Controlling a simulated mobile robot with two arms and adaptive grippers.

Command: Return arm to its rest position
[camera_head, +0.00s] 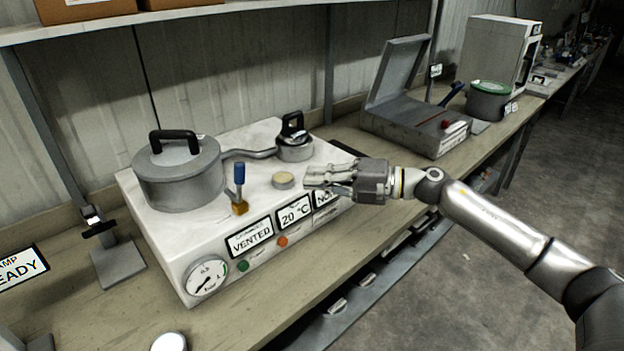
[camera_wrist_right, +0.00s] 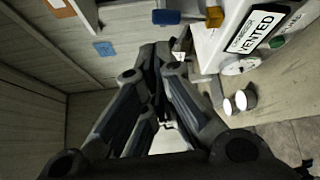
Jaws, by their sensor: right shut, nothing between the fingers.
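My right arm comes in from the right in the head view, and its gripper (camera_head: 330,178) is over the front right part of a white vacuum machine (camera_head: 225,225). The gripper is shut and empty, its fingers pointing left, close to a small beige disc (camera_head: 283,180) on the machine's top. In the right wrist view the shut fingers (camera_wrist_right: 160,60) fill the middle. The blue-handled valve (camera_head: 239,185) stands left of the gripper and also shows in the wrist view (camera_wrist_right: 185,17). My left gripper is not in view.
A grey lidded pot (camera_head: 178,175) and a smaller canister (camera_head: 295,145) stand on the machine. An open grey case (camera_head: 415,120) and a green-lidded tub (camera_head: 488,102) are on the bench further right. A shelf (camera_head: 150,17) runs overhead. The floor (camera_head: 440,270) in front looks clear.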

